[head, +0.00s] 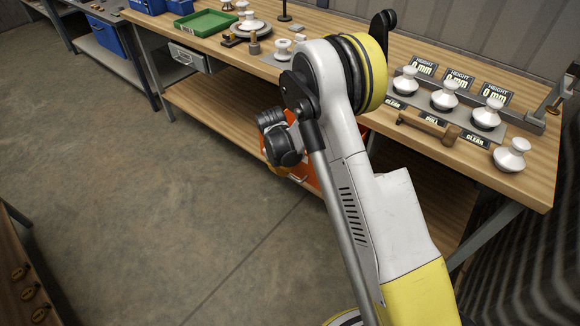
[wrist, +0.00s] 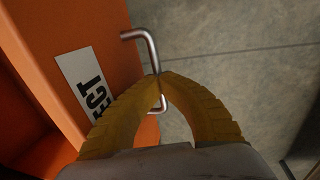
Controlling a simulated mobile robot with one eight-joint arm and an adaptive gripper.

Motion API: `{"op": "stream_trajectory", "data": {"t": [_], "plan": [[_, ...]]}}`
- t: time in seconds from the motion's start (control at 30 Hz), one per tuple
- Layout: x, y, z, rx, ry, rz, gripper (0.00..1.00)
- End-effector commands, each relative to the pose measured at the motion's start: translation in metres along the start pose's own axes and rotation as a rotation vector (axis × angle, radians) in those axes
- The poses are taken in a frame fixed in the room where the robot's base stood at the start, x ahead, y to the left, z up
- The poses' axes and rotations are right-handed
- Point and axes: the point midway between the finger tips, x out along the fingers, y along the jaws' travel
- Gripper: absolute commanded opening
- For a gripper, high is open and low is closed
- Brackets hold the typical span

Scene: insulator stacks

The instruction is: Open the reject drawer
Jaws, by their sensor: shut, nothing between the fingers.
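The orange reject drawer (wrist: 95,25) fills the left of the wrist view. Its front carries a white label (wrist: 84,82) on which "ECT" is readable. A bent metal handle (wrist: 143,36) stands out from the front. My gripper (wrist: 160,76) has its yellow fingers closed tip to tip across the middle of the handle, hiding part of it. Whether the fingers touch the bar cannot be told. An orange inner space shows at the left edge of the wrist view. In the head view the orange drawer (head: 309,174) shows under the bench, largely hidden by my arm.
The wooden bench (head: 540,175) above holds white insulators (head: 445,95), height displays and a wooden-handled tool (head: 428,125). A green tray (head: 202,23) and a grey drawer (head: 187,56) are farther left. A lower shelf (head: 210,115) runs beneath. The floor in front is clear.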

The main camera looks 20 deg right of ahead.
Motion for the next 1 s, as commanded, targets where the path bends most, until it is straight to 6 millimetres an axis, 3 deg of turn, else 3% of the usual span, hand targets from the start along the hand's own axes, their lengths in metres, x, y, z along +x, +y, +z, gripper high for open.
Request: {"op": "stream_trajectory", "data": {"t": [0.1,0.27,0.57,0.63,0.67,1.0], "plan": [[-0.003,-0.028,0.000,-0.004,0.000,-0.001,0.00],[-0.008,-0.047,0.000,-0.001,0.000,-0.001,0.00],[-0.009,-0.048,0.000,0.000,0.000,-0.001,0.00],[-0.009,-0.048,0.000,0.000,0.000,-0.001,0.17],[-0.009,-0.048,0.000,0.000,0.000,-0.001,0.20],[-0.013,-0.048,0.000,-0.001,0.000,0.000,0.20]]}}
